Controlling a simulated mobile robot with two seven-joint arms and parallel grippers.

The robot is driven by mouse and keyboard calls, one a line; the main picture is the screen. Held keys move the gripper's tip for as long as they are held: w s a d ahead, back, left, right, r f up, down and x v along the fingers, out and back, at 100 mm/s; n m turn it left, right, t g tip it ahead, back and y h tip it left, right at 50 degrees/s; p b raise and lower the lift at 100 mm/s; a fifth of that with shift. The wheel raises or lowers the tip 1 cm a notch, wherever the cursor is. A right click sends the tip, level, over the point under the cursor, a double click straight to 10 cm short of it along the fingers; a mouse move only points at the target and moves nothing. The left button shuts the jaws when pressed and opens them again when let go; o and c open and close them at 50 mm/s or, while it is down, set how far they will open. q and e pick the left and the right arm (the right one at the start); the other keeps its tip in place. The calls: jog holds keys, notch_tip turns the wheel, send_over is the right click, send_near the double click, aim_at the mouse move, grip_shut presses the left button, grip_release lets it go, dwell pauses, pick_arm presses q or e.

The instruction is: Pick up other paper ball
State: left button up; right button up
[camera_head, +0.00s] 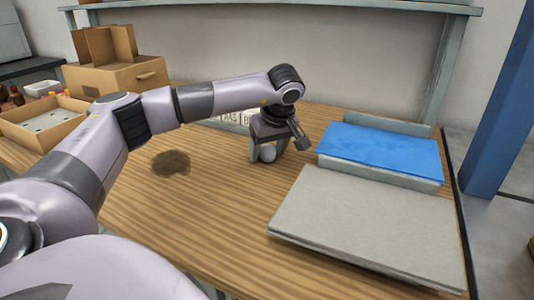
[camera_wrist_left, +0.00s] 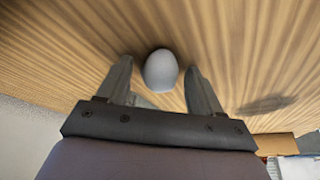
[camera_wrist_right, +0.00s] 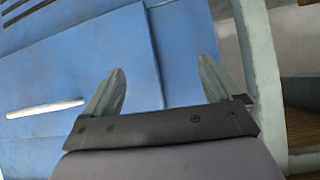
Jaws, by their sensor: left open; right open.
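A light grey paper ball (camera_head: 267,153) rests on the wooden table. In the left wrist view the ball (camera_wrist_left: 161,70) appears as a smooth rounded lump between and just beyond the fingertips. My left gripper (camera_head: 268,158) points down at it with its fingers apart on either side; they do not visibly close on it. In the left wrist view the left gripper (camera_wrist_left: 160,75) is open. My right gripper (camera_wrist_right: 162,75) is out of the head view; in its wrist view it is open and empty in front of blue surfaces.
Right of the ball lie a grey board (camera_head: 370,225) and a blue-topped block (camera_head: 380,150). Cardboard boxes (camera_head: 115,78) and a tray (camera_head: 45,122) stand back left. The wood in front is clear.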

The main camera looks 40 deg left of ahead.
pick_arm(q)
grip_shut()
